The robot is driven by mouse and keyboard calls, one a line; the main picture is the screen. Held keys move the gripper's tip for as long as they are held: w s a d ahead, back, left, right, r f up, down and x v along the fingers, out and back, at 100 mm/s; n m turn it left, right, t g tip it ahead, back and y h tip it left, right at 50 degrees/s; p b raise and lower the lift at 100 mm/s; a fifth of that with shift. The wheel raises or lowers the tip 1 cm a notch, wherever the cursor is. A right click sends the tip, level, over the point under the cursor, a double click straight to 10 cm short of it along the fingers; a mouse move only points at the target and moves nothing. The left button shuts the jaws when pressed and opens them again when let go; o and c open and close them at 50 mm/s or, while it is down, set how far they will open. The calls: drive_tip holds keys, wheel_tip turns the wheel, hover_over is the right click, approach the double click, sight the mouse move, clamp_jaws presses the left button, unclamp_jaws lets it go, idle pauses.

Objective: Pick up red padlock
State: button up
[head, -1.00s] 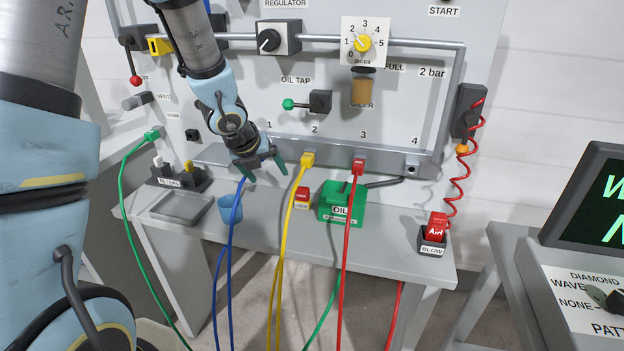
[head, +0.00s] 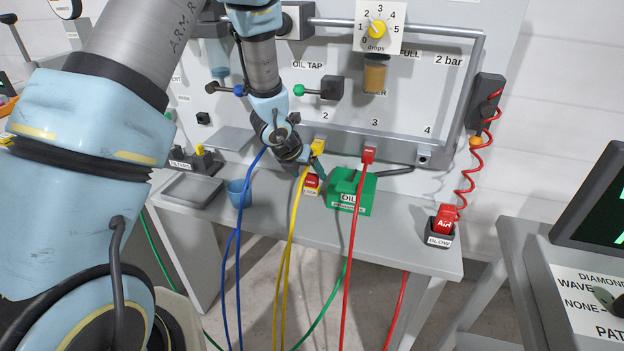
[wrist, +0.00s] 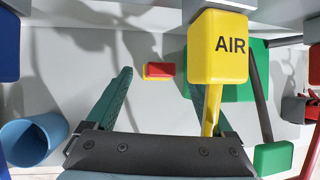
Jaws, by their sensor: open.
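The red padlock (head: 312,181) sits on a small yellow holder marked LOCK on the grey bench, left of the green oil box. In the wrist view it is a small red block (wrist: 158,70) with a yellow edge, beyond and between my fingertips. My gripper (head: 305,172) is open and empty, just above and beside the padlock in the head view. In the wrist view its two green fingers (wrist: 160,92) are spread. The right finger is partly hidden by the yellow AIR connector (wrist: 218,48). The padlock's shackle cannot be made out.
The yellow hose (head: 292,225) hangs close to my gripper, with the blue hoses (head: 238,250) to the left. The green oil box (head: 362,194) and red hose (head: 352,250) are right of the padlock. A blue cup (head: 238,194) and grey tray (head: 192,190) stand left.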

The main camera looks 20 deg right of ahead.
sight(312, 183)
drive_tip(key=shift+p+x, duration=0.3)
drive_tip(key=shift+x, duration=1)
clamp_jaws()
